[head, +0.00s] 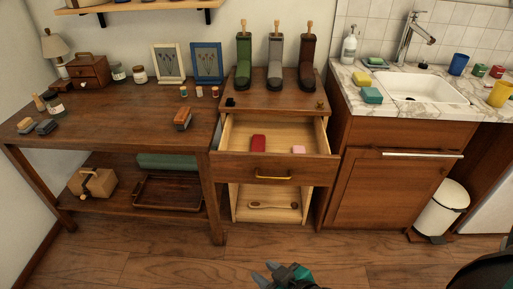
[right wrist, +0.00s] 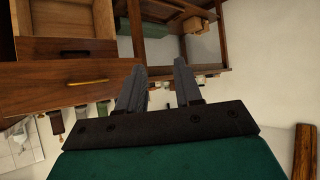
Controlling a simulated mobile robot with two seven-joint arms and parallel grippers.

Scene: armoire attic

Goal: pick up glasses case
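A small red case-like object (head: 258,143), which looks like the glasses case, lies in the open upper drawer (head: 270,168) of the wooden cabinet in the head view. A small pink item (head: 299,149) lies apart from it at the drawer's right side. My right gripper (head: 264,272) is low in front of the cabinet, over the floor, well away from the red object. In the right wrist view its two fingers (right wrist: 159,64) are spread with nothing between them. The red object cannot be made out there. My left gripper is not in view.
The drawer juts out with a brass handle (head: 273,177). Below it, an open compartment holds a wooden spoon-like item (head: 273,205). Several boots (head: 275,65) stand on the cabinet. A cluttered wooden table (head: 110,122) is at left, a sink (head: 420,87) at right. The front floor is clear.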

